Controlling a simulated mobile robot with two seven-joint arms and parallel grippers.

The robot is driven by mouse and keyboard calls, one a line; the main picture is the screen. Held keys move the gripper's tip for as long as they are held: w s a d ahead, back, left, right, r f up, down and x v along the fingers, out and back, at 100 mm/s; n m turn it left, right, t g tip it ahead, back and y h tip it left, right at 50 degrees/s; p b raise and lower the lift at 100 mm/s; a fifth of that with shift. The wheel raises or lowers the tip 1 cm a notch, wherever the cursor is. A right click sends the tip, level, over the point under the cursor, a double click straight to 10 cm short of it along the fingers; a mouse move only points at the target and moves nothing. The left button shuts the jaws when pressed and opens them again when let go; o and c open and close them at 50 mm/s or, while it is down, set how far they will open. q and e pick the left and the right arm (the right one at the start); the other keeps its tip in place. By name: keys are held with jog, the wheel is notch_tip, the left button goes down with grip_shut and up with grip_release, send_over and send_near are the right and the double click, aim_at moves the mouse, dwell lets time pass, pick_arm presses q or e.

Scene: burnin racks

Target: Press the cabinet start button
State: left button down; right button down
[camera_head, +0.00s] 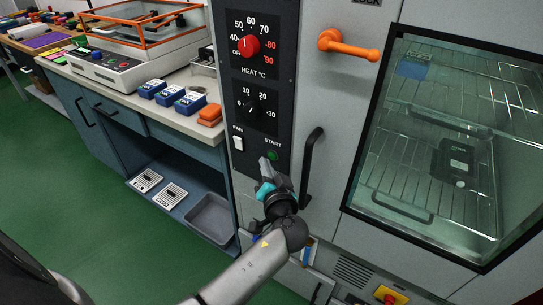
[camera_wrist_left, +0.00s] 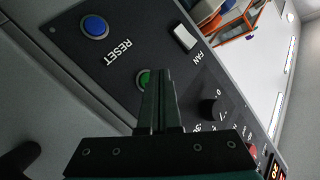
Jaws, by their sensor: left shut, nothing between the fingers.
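The green start button (camera_head: 273,155) sits on the cabinet's dark control panel (camera_head: 249,135), under the START label. My left gripper (camera_head: 266,165) is shut and empty, with its fingertips just below and left of the button in the head view. In the left wrist view, the green button (camera_wrist_left: 144,78) shows beside the shut fingers (camera_wrist_left: 160,75), which hide part of it. I cannot tell whether the fingertips touch the button or the panel. My right gripper is not in view.
A white fan switch (camera_head: 238,143) is left of the start button, and a blue reset button (camera_wrist_left: 94,26) shows in the wrist view. A black door handle (camera_head: 311,167) stands out close right of the gripper. The heat dial (camera_head: 249,45) is above.

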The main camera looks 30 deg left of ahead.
pick_arm(q)
jog(key=shift+w, duration=0.1)
dwell(0.4)
jog(key=shift+w+b, duration=0.35)
